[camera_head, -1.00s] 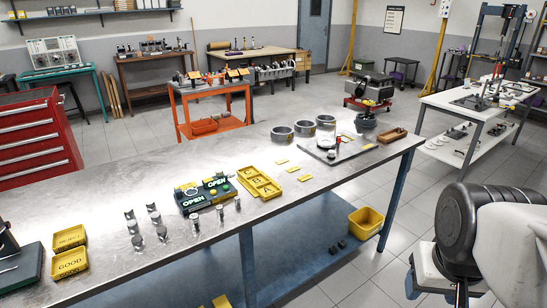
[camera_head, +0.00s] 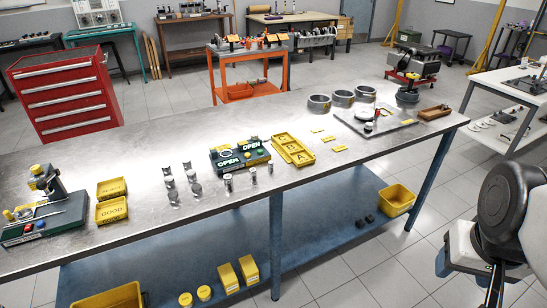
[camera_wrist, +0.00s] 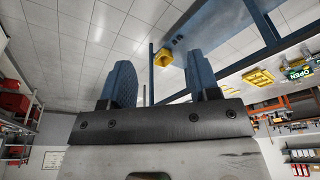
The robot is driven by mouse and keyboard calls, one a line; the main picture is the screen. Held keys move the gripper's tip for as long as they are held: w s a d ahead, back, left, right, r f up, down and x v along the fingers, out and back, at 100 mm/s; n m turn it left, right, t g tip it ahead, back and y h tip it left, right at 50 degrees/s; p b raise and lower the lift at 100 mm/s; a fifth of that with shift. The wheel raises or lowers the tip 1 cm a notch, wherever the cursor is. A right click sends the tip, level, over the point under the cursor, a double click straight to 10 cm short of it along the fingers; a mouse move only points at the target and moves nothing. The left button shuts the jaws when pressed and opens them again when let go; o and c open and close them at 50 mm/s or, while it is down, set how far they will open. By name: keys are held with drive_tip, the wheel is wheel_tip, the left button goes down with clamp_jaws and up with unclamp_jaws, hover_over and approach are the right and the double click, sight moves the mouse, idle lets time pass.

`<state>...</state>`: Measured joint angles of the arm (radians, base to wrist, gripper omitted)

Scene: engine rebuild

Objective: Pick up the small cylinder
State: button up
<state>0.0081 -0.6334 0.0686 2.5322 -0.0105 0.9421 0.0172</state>
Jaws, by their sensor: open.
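Several small metal cylinders stand on the long steel workbench (camera_head: 330,150), left of its middle. A left cluster (camera_head: 171,197) holds several short, wide ones. Others, including a slimmer one (camera_head: 253,177), stand in a row in front of the green OPEN station. I cannot tell which one is the small cylinder of the task. My gripper (camera_wrist: 158,58) shows in the wrist view with two blue fingers wide apart and nothing between them. It is away from the bench, with floor beyond it. In the head view my arm is at the lower right, clear of the cylinders.
The green OPEN station (camera_head: 240,156) and a yellow divided tray (camera_head: 293,149) stand behind the cylinders. Yellow REJECT (camera_head: 111,187) and GOOD (camera_head: 112,210) trays and a green-based fixture (camera_head: 46,215) are left. Metal rings (camera_head: 343,98) stand at the back right. Bare bench lies in front.

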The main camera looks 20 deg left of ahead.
idle(0.6)
drive_tip(key=w+a+r+m, duration=0.2)
drive_tip(key=w+a+m, duration=0.35)
drive_tip(key=w, duration=0.75)
drive_tip(key=m+g+y, duration=0.2)
drive_tip(key=m+g, duration=0.1)
drive_tip(key=m, duration=0.9)
hover_over(253, 169)
drive_tip(key=f, duration=1.5)
drive_tip(key=shift+w+d, duration=0.1)
drive_tip(key=shift+d, duration=0.3)
drive_tip(key=shift+a+f, duration=0.1)
drive_tip(key=shift+f, duration=1.2)
